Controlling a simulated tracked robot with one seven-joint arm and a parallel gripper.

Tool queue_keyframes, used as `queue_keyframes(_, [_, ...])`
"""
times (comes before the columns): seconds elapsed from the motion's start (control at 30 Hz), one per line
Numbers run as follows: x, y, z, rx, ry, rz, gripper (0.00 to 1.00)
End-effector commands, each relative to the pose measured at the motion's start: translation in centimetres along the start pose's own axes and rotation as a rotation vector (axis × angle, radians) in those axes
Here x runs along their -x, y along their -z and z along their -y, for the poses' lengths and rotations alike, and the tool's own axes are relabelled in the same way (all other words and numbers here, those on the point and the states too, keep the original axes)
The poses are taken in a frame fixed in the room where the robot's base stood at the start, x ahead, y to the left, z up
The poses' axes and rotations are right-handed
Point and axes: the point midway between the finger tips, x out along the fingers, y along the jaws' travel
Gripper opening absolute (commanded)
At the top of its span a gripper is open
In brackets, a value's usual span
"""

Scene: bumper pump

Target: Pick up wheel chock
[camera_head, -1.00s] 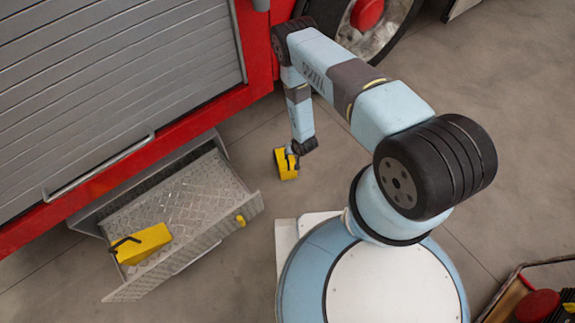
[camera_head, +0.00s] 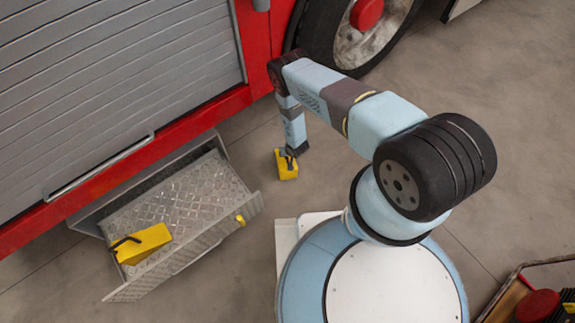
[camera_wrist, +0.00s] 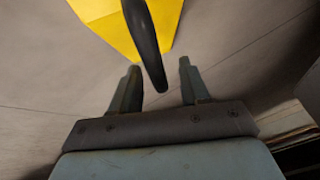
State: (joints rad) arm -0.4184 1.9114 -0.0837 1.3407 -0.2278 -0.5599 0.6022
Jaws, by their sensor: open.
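A yellow wheel chock (camera_head: 286,165) stands on the floor in the head view, just below the end of my arm. In the wrist view the chock (camera_wrist: 102,14) is at the top, and its black handle (camera_wrist: 146,45) reaches down towards the space between my fingers. My gripper (camera_wrist: 159,76) is open, with one finger on each side of the handle's end; I see no contact. In the head view my gripper (camera_head: 290,152) is small at the chock's top edge. A second yellow chock (camera_head: 144,243) with a black handle lies in the open tray at left.
The metal tread-plate tray (camera_head: 190,195) juts from the red truck (camera_head: 155,150). A large wheel (camera_head: 360,35) stands behind my arm. A cart with red items (camera_head: 535,305) is at the lower right. The floor around the standing chock is clear.

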Motion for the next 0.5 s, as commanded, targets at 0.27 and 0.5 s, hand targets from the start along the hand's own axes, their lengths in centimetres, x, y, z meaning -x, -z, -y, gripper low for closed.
queue_keyframes(0.27, [-0.06, 0.01, 0.01, 0.0, 0.0, 0.0, 0.41])
queue_keyframes(0.5, [-0.05, 0.02, 0.02, 0.0, 0.0, 0.0, 0.18])
